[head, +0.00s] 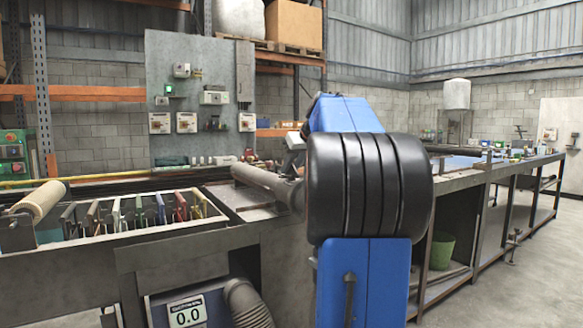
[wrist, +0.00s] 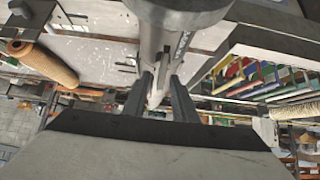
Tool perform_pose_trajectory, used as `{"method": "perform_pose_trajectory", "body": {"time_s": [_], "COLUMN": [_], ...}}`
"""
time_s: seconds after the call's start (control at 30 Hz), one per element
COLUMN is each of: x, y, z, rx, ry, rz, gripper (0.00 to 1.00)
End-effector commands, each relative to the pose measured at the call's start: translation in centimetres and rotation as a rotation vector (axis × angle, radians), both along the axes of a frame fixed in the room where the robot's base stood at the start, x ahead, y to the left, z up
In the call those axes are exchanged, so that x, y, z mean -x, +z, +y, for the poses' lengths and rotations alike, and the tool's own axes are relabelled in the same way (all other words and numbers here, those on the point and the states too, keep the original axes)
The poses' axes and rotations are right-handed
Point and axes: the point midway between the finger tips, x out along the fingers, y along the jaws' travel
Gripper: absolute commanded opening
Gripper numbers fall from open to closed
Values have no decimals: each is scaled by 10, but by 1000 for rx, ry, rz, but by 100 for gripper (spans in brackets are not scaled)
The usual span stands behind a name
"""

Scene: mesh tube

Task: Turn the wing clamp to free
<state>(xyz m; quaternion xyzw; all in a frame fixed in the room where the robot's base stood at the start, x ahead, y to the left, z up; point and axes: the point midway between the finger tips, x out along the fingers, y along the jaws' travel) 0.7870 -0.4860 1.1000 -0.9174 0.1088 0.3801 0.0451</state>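In the wrist view, my gripper (wrist: 161,98) has its two dark fingers apart, one on each side of a narrow pale pointed piece. This piece seems to be part of the wing clamp. A grey metal post with a rounded body (wrist: 180,12), perhaps the clamp's own, stands just beyond the fingertips at the top. I cannot tell whether the fingers touch the piece between them. In the head view, my blue and black arm hides the gripper and the place where it works, so the clamp does not show there.
A bench holds a rack (head: 140,225) of coloured pieces; it also shows in the wrist view (wrist: 262,72). A cream roller (head: 40,198) lies at the left and a grey roller (head: 268,185) beside my arm. A grey panel (head: 200,95) stands behind. Open floor (head: 530,270) lies at the right.

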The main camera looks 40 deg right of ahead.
Motion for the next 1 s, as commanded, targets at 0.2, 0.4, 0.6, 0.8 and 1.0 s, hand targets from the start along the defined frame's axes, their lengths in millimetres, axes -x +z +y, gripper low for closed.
{"method": "perform_pose_trajectory", "body": {"time_s": [0.2, 0.4, 0.6, 0.8, 1.0], "x": [0, 0, 0, 0, -1], "y": [0, 0, 1, 1, 1], "z": [0, 0, 1, 1, 2], "rx": [0, 1, 0, 2, 3], "ry": [0, -1, -27, -114, -257], "rz": [0, 0, -1, 0, -1], "gripper": [1, 0, 0, 0, 0]}}
